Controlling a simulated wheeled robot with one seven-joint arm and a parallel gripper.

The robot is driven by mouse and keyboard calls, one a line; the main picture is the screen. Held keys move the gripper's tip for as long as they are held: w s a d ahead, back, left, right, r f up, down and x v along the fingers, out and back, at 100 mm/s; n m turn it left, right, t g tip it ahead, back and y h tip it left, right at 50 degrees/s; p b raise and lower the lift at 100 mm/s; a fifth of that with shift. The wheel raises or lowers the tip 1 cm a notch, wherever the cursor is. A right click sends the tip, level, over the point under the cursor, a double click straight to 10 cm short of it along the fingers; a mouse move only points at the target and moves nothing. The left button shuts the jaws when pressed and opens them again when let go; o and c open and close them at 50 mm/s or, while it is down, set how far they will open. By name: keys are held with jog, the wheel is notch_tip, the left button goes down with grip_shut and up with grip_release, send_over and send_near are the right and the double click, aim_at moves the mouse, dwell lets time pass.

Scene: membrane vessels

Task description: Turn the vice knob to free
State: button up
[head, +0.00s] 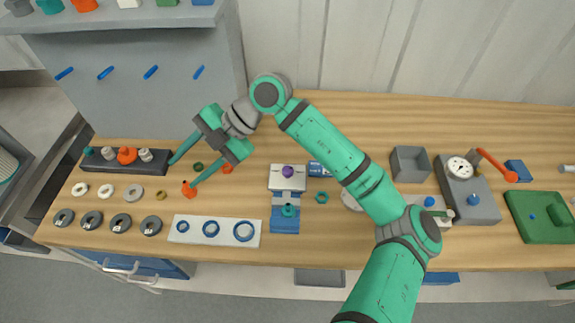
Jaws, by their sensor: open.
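What looks like the vice (285,222) is a small blue and light grey device on the wooden bench, near the middle of the head view. A teal knob (289,210) sits on its near, blue part. A purple ball (288,171) rests on its pale upper part. I cannot read the knob's setting. My gripper (181,175) is to the left of the vice, with its two teal fingers spread wide and nothing between them. One fingertip shows near the dark rack, the other near a small orange piece. The gripper is apart from the knob.
A dark rack (104,168) with small parts stands at the left, with several rings and washers before it. A pale plate with blue rings (186,229) lies left of the vice.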

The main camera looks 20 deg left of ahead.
jog(key=w+d+f+m+t+h, duration=0.3)
jog(key=w+d+t+h, duration=0.1)
jog(key=w+d, duration=0.4)
jog(key=m+t+h, duration=0.2)
jog(key=m+h, duration=0.1)
jog(key=h, duration=0.1)
send_over(288, 170)
notch_tip(288, 170, down, 10)
jog(key=shift+a+r, duration=0.1)
jog(key=shift+r, duration=0.05)
jog(key=shift+n, duration=0.3)
jog(key=c, duration=1.1)
